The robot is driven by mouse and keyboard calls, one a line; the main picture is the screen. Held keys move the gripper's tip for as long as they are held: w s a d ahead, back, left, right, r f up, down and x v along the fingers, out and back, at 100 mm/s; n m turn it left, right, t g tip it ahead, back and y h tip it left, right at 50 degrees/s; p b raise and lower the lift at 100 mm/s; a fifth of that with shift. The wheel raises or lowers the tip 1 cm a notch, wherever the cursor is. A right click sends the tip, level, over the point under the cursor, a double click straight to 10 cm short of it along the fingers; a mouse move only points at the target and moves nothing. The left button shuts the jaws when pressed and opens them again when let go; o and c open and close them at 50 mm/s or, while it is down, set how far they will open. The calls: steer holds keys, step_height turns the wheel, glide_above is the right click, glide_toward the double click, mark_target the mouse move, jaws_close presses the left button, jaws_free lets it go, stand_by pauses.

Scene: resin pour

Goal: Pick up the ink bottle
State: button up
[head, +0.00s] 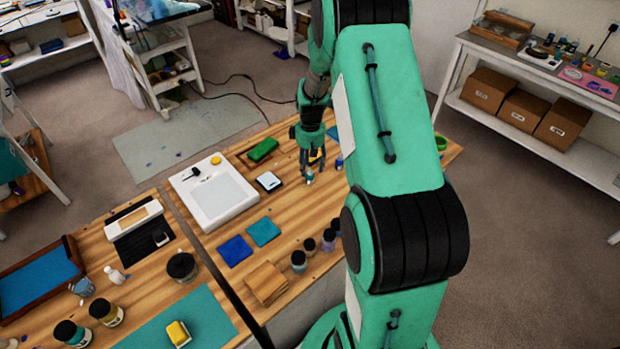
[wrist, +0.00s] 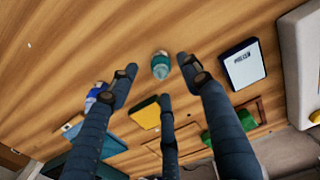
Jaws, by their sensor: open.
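A small bottle with a teal-green top (wrist: 160,65) stands on the wooden table, seen from above between my fingertips in the wrist view; it also shows just below the fingers in the head view (head: 309,178). It is likely the ink bottle, but I can read no label. My gripper (wrist: 158,76) is open and empty, its fingers spread and pointing down around the bottle's sides; it shows in the head view too (head: 311,166). A blue bottle (wrist: 96,92) stands beyond the left finger. Whether any finger touches the teal-topped bottle cannot be told.
A small scale (wrist: 243,66) lies right of the fingers. A yellow block (wrist: 145,113) and a green block (wrist: 226,134) lie close by. A white tray (head: 213,198) is left of the gripper in the head view. Several dark-lidded jars (head: 299,262) stand nearer.

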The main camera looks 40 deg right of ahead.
mark_target(310, 172)
steer(key=shift+f+b, duration=0.4)
steer(key=shift+f, duration=1.95)
jaws_close()
